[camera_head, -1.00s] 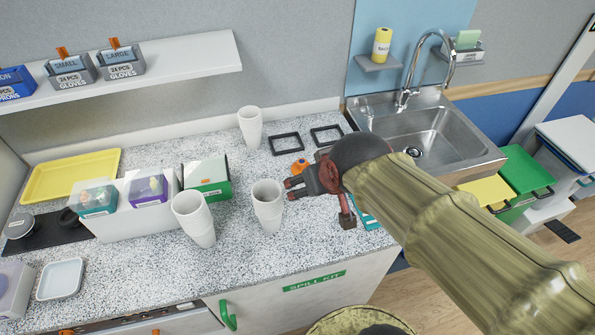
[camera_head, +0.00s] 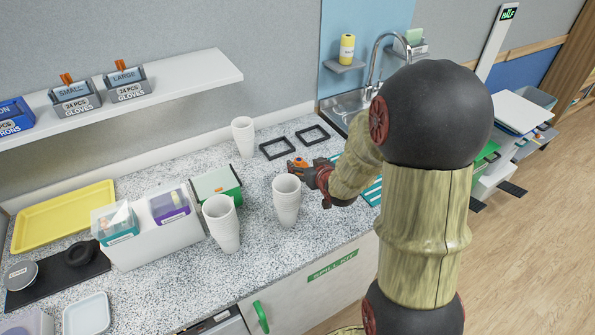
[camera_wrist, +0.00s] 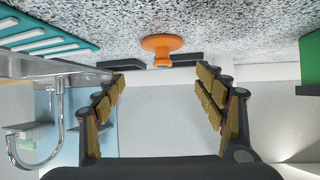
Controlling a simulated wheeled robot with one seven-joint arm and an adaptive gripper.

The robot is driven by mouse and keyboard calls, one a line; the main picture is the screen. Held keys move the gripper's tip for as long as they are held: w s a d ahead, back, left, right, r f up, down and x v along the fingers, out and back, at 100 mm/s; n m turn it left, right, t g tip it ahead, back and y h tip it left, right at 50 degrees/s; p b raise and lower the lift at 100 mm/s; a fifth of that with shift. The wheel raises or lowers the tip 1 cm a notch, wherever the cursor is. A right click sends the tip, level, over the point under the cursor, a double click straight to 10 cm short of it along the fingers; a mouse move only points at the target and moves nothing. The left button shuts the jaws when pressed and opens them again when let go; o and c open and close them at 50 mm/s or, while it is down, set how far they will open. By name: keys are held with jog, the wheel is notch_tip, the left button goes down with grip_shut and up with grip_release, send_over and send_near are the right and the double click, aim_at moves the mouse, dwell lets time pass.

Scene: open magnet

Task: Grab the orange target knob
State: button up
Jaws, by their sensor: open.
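The orange knob (camera_head: 301,161) sits on the speckled counter near the black square frames, partly hidden by my gripper in the head view. In the wrist view, which is upside down, the orange knob (camera_wrist: 162,46) shows whole, with a wide round base and a narrower stem. My gripper (camera_wrist: 160,76) is open and empty, its two fingers spread to either side of the knob's line. The knob lies beyond the fingertips, with no contact visible. In the head view my gripper (camera_head: 296,170) is low over the counter, right beside the knob.
Stacked white cups (camera_head: 286,200) stand just left of my gripper, with another stack (camera_head: 222,223) further left. Black square frames (camera_head: 277,148) lie behind the knob. A teal rack (camera_wrist: 40,38) lies at one side in the wrist view. The sink (camera_head: 345,106) is at the back.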

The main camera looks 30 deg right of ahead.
aim_at(300, 162)
jog(key=x, duration=0.2)
jog(key=b+x, duration=0.1)
jog(key=x, duration=0.1)
jog(key=b+x, duration=0.1)
jog(key=x, duration=0.2)
jog(key=shift+a+f, duration=0.2)
jog(key=shift+a, duration=0.1)
jog(key=shift+w+d+f+b, duration=0.1)
jog(key=shift+w+f+b, duration=0.05)
jog(key=shift+w+b, duration=0.25)
jog(key=shift+c, duration=0.8)
jog(key=c, duration=1.5)
jog(key=shift+s+f, duration=0.1)
jog(key=shift+c, duration=0.7)
